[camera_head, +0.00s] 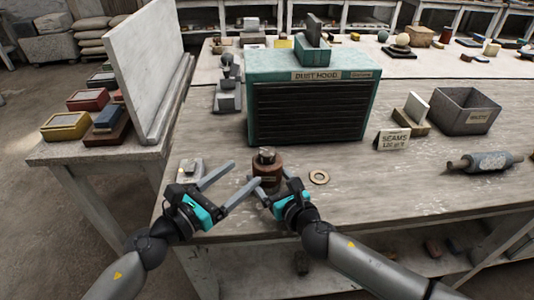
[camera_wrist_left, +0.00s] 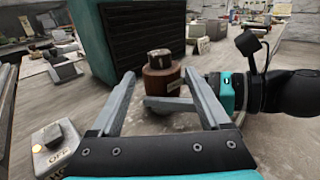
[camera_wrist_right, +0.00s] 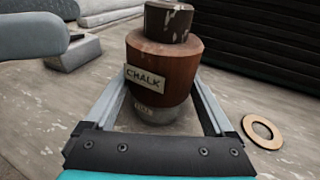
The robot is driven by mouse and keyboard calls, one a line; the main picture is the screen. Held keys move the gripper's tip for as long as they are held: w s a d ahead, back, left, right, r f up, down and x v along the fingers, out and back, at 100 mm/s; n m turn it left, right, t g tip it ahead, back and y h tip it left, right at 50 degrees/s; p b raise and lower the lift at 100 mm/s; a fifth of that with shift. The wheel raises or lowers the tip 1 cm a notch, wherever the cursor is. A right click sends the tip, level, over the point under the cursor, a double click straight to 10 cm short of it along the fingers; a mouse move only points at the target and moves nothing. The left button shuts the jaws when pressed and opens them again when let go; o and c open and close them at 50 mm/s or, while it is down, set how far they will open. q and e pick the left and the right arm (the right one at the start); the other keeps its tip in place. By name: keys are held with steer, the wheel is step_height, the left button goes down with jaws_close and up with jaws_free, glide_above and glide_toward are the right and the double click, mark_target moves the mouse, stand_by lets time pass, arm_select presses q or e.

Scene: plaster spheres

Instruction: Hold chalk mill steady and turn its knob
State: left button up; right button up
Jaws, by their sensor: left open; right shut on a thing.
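The chalk mill (camera_head: 267,168) stands upright on the table in front of the teal hood. It has a brown body with a "CHALK" label, a grey base and a dark, worn knob (camera_wrist_right: 168,22) on top. My right gripper (camera_head: 268,186) is shut on the mill's body, one finger on each side in the right wrist view (camera_wrist_right: 160,100). My left gripper (camera_head: 242,176) is open, its fingers pointing toward the mill from the left. In the left wrist view the mill (camera_wrist_left: 160,78) shows beyond and between the open fingertips (camera_wrist_left: 155,85), apart from them.
The teal dust hood (camera_head: 308,75) stands behind the mill. A flat ring (camera_head: 319,177) lies to its right. A small grey switch block marked OFF (camera_wrist_left: 55,145) lies near my left gripper. A grey roller (camera_head: 485,162), a sign (camera_head: 391,140) and a grey bin (camera_head: 468,110) are at right.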

mark_target(262, 159)
arm_select(q)
steer(key=x, duration=0.9)
steer(key=shift+w+d, duration=0.25)
jaws_close()
stand_by(0.4)
